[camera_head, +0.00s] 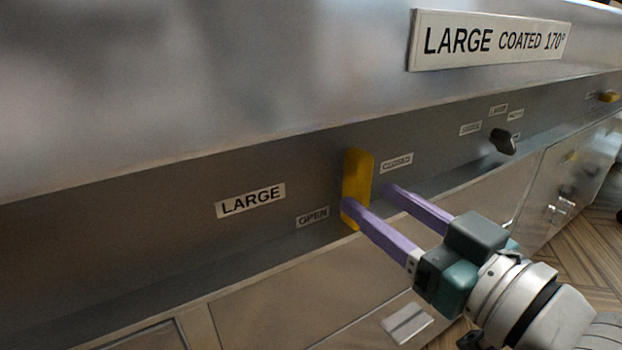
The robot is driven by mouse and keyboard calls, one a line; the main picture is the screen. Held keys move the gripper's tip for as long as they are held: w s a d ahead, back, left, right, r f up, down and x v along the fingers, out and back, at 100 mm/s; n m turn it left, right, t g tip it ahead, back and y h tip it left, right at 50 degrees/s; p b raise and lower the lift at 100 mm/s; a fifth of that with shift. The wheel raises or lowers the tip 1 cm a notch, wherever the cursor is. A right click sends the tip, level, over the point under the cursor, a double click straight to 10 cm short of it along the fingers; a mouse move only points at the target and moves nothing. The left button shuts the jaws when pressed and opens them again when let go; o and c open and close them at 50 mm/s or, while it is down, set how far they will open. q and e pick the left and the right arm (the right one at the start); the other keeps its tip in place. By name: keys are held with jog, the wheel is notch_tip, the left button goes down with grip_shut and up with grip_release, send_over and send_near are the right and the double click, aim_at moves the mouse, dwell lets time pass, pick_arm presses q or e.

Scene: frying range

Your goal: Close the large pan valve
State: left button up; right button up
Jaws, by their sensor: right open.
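The large pan valve handle (358,175) is a yellow upright bar on the grey front panel, between an "OPEN" label (312,216) at its lower left and a smaller label, probably "CLOSED" (396,163), at its right. A "LARGE" label (250,200) is further left. My right gripper (367,196) is open, with its two purple fingers reaching toward the handle from the lower right. One finger's tip overlaps the handle's lower part; the other is to the right of the handle. I cannot tell whether the finger touches it. My left gripper is out of view.
A sign reading "LARGE COATED 170°" (490,40) is on the upper metal edge. A black knob (503,141) with small labels is further right, and another yellow handle (607,97) is at the far right. Cabinet doors (565,190) lie below, beside the wooden floor (590,250).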

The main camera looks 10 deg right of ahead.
aim_at(366, 196)
jog(key=shift+b+x, duration=0.4)
jog(key=shift+x, duration=1.35)
grip_shut()
